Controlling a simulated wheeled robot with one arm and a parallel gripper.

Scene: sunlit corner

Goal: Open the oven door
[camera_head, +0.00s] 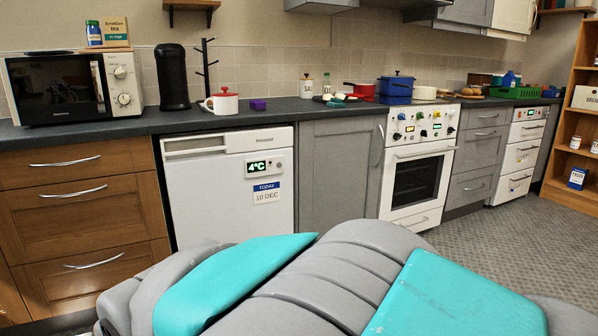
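The white oven (417,172) stands under the counter at centre right, between grey cabinets. Its door (414,187) has a dark window and looks shut. A light handle (424,152) runs across the top of the door. Coloured knobs and small displays (423,124) line the panel above it. A lower drawer front (417,219) sits below the door. My gripper is not in view. Grey and teal parts of my own body fill the bottom of the picture, apart from the oven.
A white fridge (215,195) with a 4°C display and a wooden drawer unit (85,222) stand left of the oven. A grey cabinet (335,170) adjoins the oven. Tiled floor (500,258) is clear at the right, before a wooden shelf (572,150).

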